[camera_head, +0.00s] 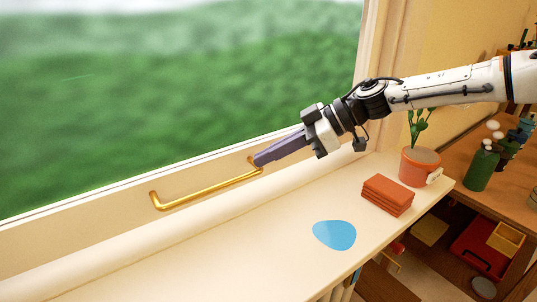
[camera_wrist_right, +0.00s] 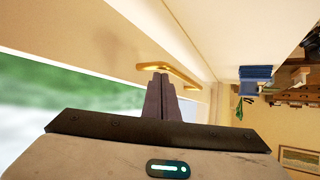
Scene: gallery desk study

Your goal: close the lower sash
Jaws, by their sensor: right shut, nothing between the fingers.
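The lower sash is a cream frame around a large pane; its bottom rail (camera_head: 100,218) runs along the back of the sill. A gold bar handle (camera_head: 205,192) is fixed to this rail, and it also shows in the right wrist view (camera_wrist_right: 182,75). My right gripper (camera_head: 258,161) is shut and empty, its fingertips at the handle's right end. In the right wrist view the fingers (camera_wrist_right: 160,78) overlap the handle; I cannot tell whether they touch it. Any gap under the rail cannot be made out. My left gripper is not in view.
On the cream sill (camera_head: 220,245) lie a blue flat shape (camera_head: 334,235) and a stack of orange-red blocks (camera_head: 387,195). A potted plant (camera_head: 419,167) stands at the sill's right end. A wooden desk with a green bottle (camera_head: 482,167) is at the right. The sill's left part is clear.

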